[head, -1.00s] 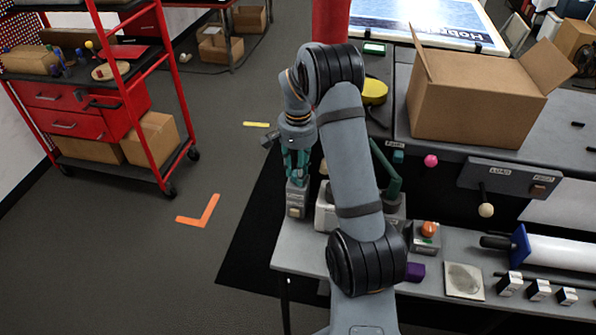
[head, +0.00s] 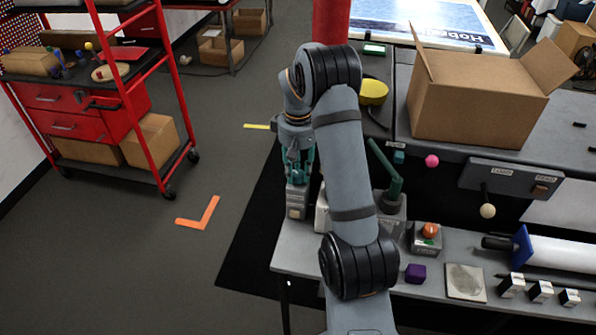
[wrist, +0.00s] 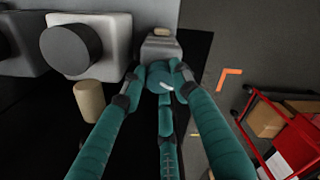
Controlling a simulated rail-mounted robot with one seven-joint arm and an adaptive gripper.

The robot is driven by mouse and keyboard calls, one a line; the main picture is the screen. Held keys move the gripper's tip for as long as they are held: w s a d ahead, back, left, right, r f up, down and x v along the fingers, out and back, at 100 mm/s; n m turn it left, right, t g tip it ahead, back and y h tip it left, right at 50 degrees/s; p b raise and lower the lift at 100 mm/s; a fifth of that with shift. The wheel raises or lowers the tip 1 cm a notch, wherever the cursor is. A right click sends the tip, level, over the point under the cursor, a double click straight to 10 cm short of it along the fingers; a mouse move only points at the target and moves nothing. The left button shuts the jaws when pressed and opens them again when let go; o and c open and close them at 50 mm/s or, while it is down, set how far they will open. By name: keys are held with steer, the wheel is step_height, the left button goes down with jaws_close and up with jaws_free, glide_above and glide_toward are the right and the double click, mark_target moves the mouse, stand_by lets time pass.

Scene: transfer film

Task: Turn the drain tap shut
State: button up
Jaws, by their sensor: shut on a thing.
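The drain tap (wrist: 160,76) shows in the wrist view as a rounded teal knob with a pale mark, in front of a small grey block (wrist: 160,45). My gripper (wrist: 163,70) has its teal fingers closed around the knob, and they hide parts of its sides. In the head view my gripper (head: 298,180) points down at the top of the grey block (head: 297,203), at the left end of the bench. The knob itself is hidden by the fingers there.
A pale housing with a dark round knob (wrist: 70,50) and a tan cylinder (wrist: 90,100) stand left of the fingers in the wrist view. The grey bench (head: 310,255) holds a box with an orange button (head: 430,231). Open floor lies left, before a red cart (head: 130,115).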

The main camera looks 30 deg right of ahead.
mark_target(298, 173)
steer(key=n, duration=0.5)
steer(key=shift+n, duration=0.4)
stand_by(0.3)
steer(key=o, duration=1.2)
steer(key=shift+c, duration=0.2)
step_height(298, 173, up, 12)
